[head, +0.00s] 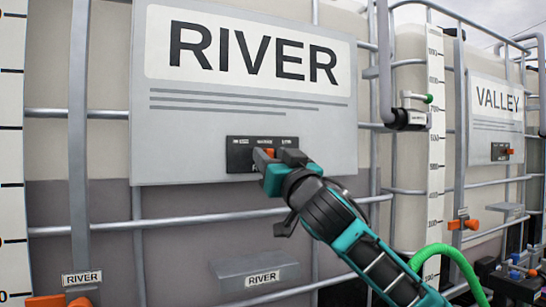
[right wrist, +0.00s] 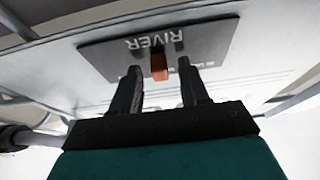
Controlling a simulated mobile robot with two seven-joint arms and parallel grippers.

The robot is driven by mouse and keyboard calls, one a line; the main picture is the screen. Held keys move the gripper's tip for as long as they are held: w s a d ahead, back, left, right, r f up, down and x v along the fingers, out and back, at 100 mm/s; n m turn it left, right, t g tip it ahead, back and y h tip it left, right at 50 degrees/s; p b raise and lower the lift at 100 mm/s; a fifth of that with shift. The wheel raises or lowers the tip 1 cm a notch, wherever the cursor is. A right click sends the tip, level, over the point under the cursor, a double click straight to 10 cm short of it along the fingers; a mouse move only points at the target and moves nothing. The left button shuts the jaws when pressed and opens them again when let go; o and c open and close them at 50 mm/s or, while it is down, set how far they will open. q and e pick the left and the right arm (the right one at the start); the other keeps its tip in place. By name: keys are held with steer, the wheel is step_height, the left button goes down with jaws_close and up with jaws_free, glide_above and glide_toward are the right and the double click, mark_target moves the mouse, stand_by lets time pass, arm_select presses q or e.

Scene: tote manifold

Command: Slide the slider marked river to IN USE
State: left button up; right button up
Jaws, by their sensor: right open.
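The river slider is an orange knob (head: 270,153) on a dark plate (head: 238,155) fixed low on the grey RIVER board (head: 200,110). My right gripper (head: 277,156) is at the plate and covers much of it in the head view. In the right wrist view the plate (right wrist: 110,60) appears upside down with the word RIVER. The orange knob (right wrist: 159,67) shows between the two dark fingers of my right gripper (right wrist: 160,75), which are open and apart from each other. I cannot tell whether a finger touches the knob. The plate's small labels are unreadable. My left gripper is not in view.
A VALLEY board (head: 495,105) with its own orange slider (head: 507,151) is on the tank at right. Metal cage bars (head: 80,150) surround the tanks. A green hose (head: 450,255) and a RIVER-labelled box (head: 258,272) are below.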

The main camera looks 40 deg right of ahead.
steer(key=shift+c, duration=0.4)
jaws_close()
